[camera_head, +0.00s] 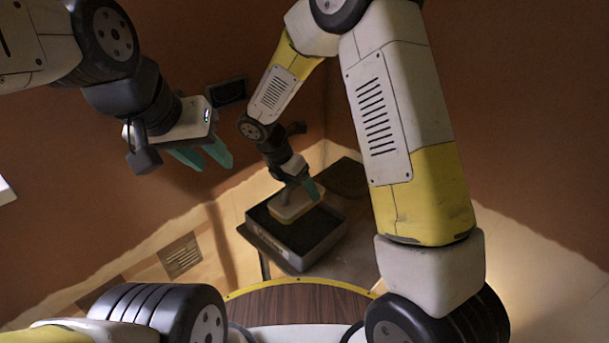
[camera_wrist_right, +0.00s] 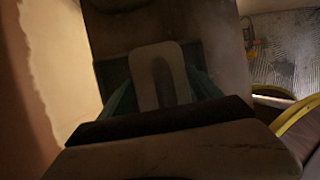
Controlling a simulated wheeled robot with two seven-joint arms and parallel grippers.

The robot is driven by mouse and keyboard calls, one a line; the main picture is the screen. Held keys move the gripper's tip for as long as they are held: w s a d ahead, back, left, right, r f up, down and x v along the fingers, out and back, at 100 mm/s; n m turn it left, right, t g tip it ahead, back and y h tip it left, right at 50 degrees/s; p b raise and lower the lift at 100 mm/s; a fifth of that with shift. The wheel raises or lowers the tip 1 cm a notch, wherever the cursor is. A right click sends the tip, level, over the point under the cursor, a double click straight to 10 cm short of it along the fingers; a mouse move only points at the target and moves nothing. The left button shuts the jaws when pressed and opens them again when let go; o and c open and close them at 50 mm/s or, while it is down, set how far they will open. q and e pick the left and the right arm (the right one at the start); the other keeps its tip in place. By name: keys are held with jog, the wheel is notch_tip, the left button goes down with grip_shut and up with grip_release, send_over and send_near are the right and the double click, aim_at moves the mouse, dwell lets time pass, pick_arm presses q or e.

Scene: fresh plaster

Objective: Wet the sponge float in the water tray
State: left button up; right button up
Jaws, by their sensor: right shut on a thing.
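The sponge float (camera_head: 295,208), a pale block with a yellowish edge, is over the grey water tray (camera_head: 272,247), within its rim in the head view. I cannot tell whether it touches the water in the tray's dark inside. My right gripper (camera_head: 308,187) is shut on the float from above. In the right wrist view its teal fingers (camera_wrist_right: 163,92) stand on both sides of the float's pale U-shaped handle (camera_wrist_right: 158,58). My left gripper (camera_head: 204,156) is empty at the upper left, its teal fingers apart, away from the tray.
A dark surface (camera_head: 348,178) lies behind the tray. The brown plastered wall has a dark panel (camera_head: 226,91) and a vent grille (camera_head: 180,256) in its pale lower band. My right arm covers much of the right side of the head view.

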aim_at(299, 203)
jog(key=shift+w+a+f, duration=0.1)
jog(key=shift+w+a, duration=0.05)
jog(key=shift+a, duration=0.05)
jog(key=shift+w+f, duration=0.1)
jog(key=shift+f, duration=2.8)
jog(key=shift+f, duration=0.5)
jog(key=shift+c, duration=0.2)
jog(key=shift+r, duration=3.55)
